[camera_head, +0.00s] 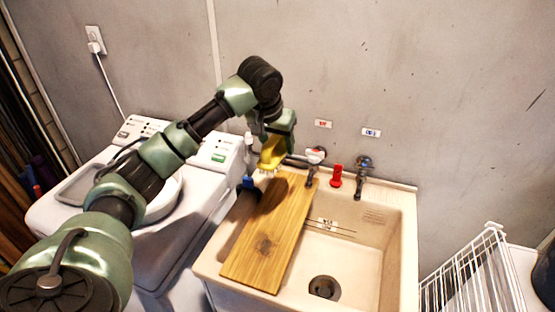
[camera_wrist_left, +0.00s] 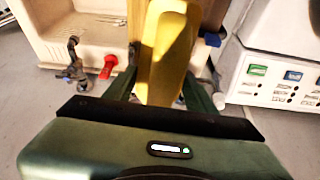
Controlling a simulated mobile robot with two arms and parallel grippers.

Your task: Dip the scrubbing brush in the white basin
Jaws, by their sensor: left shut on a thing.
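The yellow scrubbing brush (camera_head: 272,153) is in my left gripper (camera_head: 278,136), above the far end of the wooden board, its pale bristles facing down. In the left wrist view, the brush (camera_wrist_left: 166,55) sits between the fingers of the gripper (camera_wrist_left: 165,95), which is shut on it. The white basin appears as a cream-white sink (camera_head: 385,235) at the right, with a drain in its floor. The brush is up and left of the sink's open part, apart from it. The board hides the sink's left part. My right gripper is not in view.
The wooden board (camera_head: 262,245) lies across the sink's left side. Taps (camera_head: 361,180) and a red object (camera_head: 336,175) stand at the sink's back edge. A washing machine (camera_head: 205,185) is at the left, and a white wire rack (camera_head: 470,275) at the right.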

